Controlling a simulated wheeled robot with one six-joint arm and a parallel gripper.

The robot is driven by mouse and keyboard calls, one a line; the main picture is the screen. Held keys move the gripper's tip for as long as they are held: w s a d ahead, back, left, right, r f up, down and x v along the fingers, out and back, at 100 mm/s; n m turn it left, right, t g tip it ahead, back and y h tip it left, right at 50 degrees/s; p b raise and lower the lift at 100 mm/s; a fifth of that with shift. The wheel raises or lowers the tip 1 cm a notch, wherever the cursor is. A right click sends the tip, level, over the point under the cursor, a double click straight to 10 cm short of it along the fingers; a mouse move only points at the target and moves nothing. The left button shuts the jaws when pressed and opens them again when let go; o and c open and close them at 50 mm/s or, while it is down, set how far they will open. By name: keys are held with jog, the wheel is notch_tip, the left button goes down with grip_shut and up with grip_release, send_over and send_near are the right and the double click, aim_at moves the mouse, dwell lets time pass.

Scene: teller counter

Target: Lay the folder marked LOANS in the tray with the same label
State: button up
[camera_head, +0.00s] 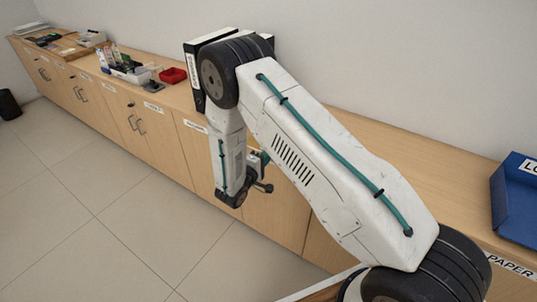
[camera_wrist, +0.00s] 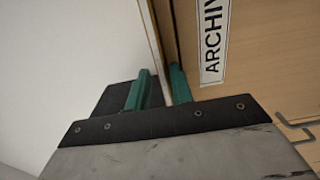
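A blue tray (camera_head: 515,205) with raised walls stands on the counter at the right edge of the head view. Its label is cut off after "LO". I cannot make out the LOANS folder in either view. My gripper (camera_head: 264,187) hangs in front of the cabinet fronts in the head view, seen small. In the wrist view, its two teal fingers (camera_wrist: 160,88) are apart. A pale strip, apparently the counter's edge, shows between them. I see nothing clearly held.
A tall black-and-white holder (camera_head: 196,82) stands on the counter, partly behind my arm. A red tray (camera_head: 173,75) and stationery lie farther left. Cabinet fronts carry labels, including ARCHIV (camera_wrist: 213,42), cut off, and PAPER (camera_head: 510,265).

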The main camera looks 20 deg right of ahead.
jog(key=shift+c, duration=0.4)
grip_shut()
notch_tip(320, 180, up, 2)
jog(key=shift+r, duration=0.25)
jog(key=s+a+r, duration=0.5)
jog(key=s+a, duration=0.3)
jog(key=a, duration=0.3)
jog(key=shift+s+a, duration=0.15)
jog(key=shift+a, duration=0.05)
